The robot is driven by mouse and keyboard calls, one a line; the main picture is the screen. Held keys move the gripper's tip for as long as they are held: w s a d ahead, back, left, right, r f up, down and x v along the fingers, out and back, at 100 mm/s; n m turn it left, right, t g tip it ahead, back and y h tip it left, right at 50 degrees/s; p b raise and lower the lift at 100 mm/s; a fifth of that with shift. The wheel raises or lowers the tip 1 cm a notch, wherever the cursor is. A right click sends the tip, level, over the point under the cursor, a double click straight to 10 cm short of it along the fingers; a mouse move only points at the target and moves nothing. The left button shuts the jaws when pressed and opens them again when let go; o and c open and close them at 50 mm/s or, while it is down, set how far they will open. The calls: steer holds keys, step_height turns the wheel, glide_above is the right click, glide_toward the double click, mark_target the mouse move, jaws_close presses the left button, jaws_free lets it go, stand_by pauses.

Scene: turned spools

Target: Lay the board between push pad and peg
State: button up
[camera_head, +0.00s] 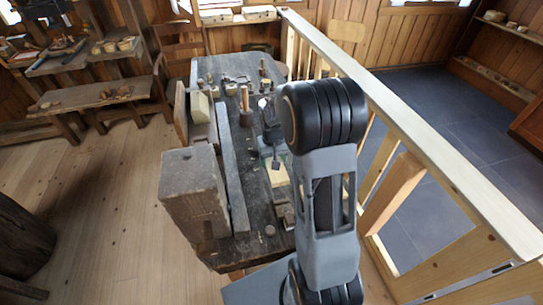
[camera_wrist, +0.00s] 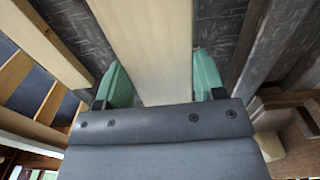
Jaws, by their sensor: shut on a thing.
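The board (camera_wrist: 148,35) is a pale, flat, straight-edged piece of wood. In the wrist view it runs up and out of the frame from between the two green fingers of my gripper (camera_wrist: 163,78), which is shut on it. In the head view, a pale piece that looks like the board (camera_head: 277,174) shows beside my arm, above the dark workbench. My arm hides most of my gripper there. An upright wooden peg (camera_head: 245,99) stands on the bench farther back. I cannot tell for sure which part is the push pad.
The workbench (camera_head: 233,162) carries a long grey rail (camera_head: 231,165), a large wooden block (camera_head: 193,188) at its left front and several small tools at the back. A pale wooden railing (camera_head: 400,125) runs close along the right. Open plank floor (camera_head: 110,190) lies to the left.

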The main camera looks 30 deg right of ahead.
steer(key=shift+f+b, duration=3.1)
steer(key=shift+f, duration=1.15)
steer(key=o, duration=1.1)
steer(key=shift+o, duration=0.3)
steer(key=shift+r, duration=0.15)
steer(key=shift+r+p, duration=3)
steer(key=shift+r, duration=0.85)
